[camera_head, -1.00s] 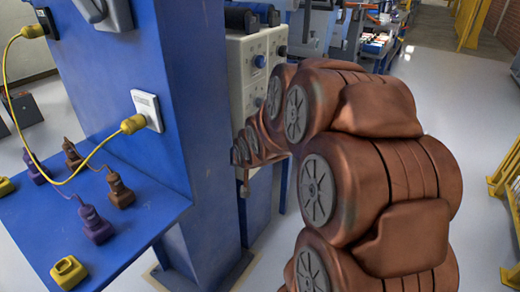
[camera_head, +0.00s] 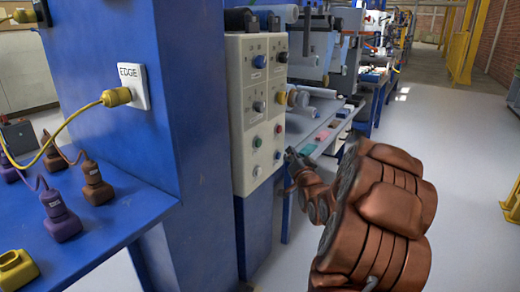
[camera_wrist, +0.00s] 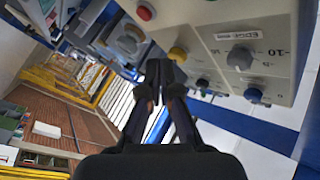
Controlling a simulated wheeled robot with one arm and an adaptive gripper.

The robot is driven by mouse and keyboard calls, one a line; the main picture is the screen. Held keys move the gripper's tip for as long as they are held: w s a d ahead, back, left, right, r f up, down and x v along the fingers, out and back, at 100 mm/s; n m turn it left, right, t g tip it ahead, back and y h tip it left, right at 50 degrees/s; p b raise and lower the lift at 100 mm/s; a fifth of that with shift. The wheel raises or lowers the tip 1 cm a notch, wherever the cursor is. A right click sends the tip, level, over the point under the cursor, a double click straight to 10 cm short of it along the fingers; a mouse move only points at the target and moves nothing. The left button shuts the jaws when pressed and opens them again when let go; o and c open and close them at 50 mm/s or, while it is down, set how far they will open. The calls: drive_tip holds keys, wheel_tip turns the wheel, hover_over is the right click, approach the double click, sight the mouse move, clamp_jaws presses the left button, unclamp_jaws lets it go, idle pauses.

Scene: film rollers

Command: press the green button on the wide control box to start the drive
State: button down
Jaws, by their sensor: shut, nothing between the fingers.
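The beige control box (camera_head: 236,120) is fixed to the blue column in the head view, its face full of knobs and buttons. A green button (camera_head: 257,142) sits on its lower left part, with a red button (camera_head: 279,128) up and to its right. My gripper (camera_head: 290,155) is shut and empty just right of the box's lower edge; I cannot tell whether it touches. No green button shows clearly there.
A blue shelf (camera_head: 130,205) with a yellow plug (camera_head: 117,97) and several purple, brown and yellow connectors stands at the left. A blue bench (camera_head: 320,125) with rollers lies behind my arm.

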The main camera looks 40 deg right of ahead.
sight(259, 143)
drive_tip(key=w+a+p, duration=0.1)
drive_tip(key=w+a, duration=0.1)
drive_tip(key=w, duration=0.6)
drive_tip(key=shift+w+a, duration=0.25)
drive_tip(key=shift+a, duration=0.05)
drive_tip(key=shift+w, duration=0.15)
idle(1.6)
drive_tip(key=shift+w+a, duration=0.1)
drive_tip(key=shift+w, duration=0.15)
